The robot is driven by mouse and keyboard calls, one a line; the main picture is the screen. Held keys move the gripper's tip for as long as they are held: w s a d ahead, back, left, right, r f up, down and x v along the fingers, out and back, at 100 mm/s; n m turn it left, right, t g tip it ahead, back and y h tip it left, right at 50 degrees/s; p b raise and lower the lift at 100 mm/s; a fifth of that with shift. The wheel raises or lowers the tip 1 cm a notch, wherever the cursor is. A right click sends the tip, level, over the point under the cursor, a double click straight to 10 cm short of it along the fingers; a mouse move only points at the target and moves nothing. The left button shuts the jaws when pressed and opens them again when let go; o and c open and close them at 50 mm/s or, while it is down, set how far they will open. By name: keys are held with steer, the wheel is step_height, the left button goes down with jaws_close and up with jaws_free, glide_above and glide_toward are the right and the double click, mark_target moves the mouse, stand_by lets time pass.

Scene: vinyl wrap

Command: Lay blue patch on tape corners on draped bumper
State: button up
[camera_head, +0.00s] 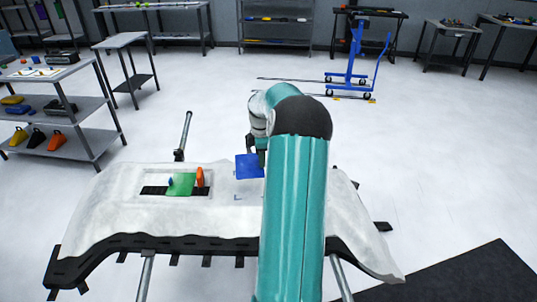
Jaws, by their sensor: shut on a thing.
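The blue patch (248,167) hangs at my gripper (262,156), which is shut on its right side. The patch is over the right half of the draped bumper, and its exact height above the drape is hard to tell. The bumper (110,205) is covered in a white drape and rests on a stand. Small tape corner marks (237,198) show on the drape just below the patch in the picture. My teal arm hides part of the bumper's right side and most of the gripper.
A green piece (181,185) lies across a dark slot on the bumper's left, with an orange object (200,177) and a small blue object (171,182) beside it. A shelf cart (75,105) stands left. A blue lift (352,60) stands behind. Floor at right is open.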

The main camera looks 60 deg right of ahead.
mark_target(262, 183)
steer(key=shift+w+a, duration=0.2)
steer(key=shift+w+d+f, duration=0.1)
steer(key=shift+d+f, duration=0.3)
steer(key=shift+f, duration=0.15)
steer(key=shift+s+a+f, duration=0.15)
steer(key=shift+s+a, duration=0.1)
steer(key=shift+a, duration=0.05)
steer(key=shift+w+f, duration=0.25)
steer(key=shift+f, duration=0.85)
steer(key=shift+s+f, duration=0.1)
steer(key=shift+f, duration=2.05)
steer(key=shift+s+d+f, duration=0.1)
steer(key=shift+f, duration=0.65)
